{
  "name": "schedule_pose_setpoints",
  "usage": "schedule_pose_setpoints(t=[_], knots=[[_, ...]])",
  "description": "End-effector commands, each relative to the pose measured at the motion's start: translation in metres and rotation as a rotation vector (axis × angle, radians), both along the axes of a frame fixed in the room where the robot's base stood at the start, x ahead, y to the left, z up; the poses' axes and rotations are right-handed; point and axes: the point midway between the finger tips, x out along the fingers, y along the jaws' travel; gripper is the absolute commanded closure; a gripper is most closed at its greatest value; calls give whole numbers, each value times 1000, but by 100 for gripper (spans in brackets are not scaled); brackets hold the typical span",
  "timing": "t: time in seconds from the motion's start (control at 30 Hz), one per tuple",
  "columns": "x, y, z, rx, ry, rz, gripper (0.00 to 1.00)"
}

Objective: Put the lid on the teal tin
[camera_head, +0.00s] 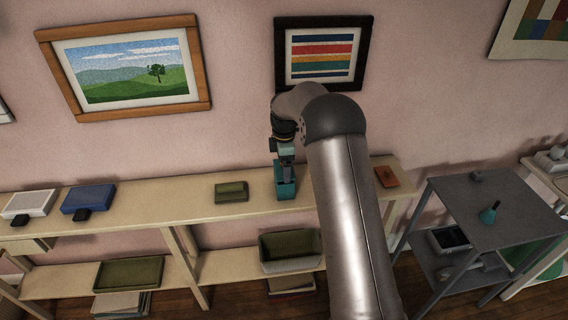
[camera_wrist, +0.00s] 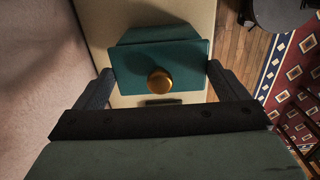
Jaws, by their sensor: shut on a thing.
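The teal lid (camera_wrist: 125,68) with a round brass knob (camera_wrist: 160,80) is between the two fingers of my gripper (camera_wrist: 161,72) in the wrist view. My gripper is shut on the lid by its sides. A teal body, which looks like the teal tin (camera_wrist: 158,34), shows behind the lid's far edge. In the head view the teal tin (camera_head: 286,188) stands on the upper shelf below my gripper (camera_head: 285,166). Whether lid and tin touch I cannot tell; the lid hides most of the tin in the wrist view.
The pale upper shelf (camera_head: 330,184) also holds a green box (camera_head: 231,191) to the left and a flat orange-brown item (camera_head: 386,176) to the right. A blue box (camera_head: 88,198) and a white box (camera_head: 30,203) lie further left. The wall is close behind the shelf.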

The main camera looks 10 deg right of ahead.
Motion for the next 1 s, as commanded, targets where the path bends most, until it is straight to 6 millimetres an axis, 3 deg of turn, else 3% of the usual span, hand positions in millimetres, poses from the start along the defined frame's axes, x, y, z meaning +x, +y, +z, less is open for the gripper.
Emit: schedule_pose_setpoints(t=[0.8,0.83,1.0], knots=[[0,0,-16,1,0,0,48],[0,0,-16,1,0,0,0],[0,0,-16,1,0,0,0]])
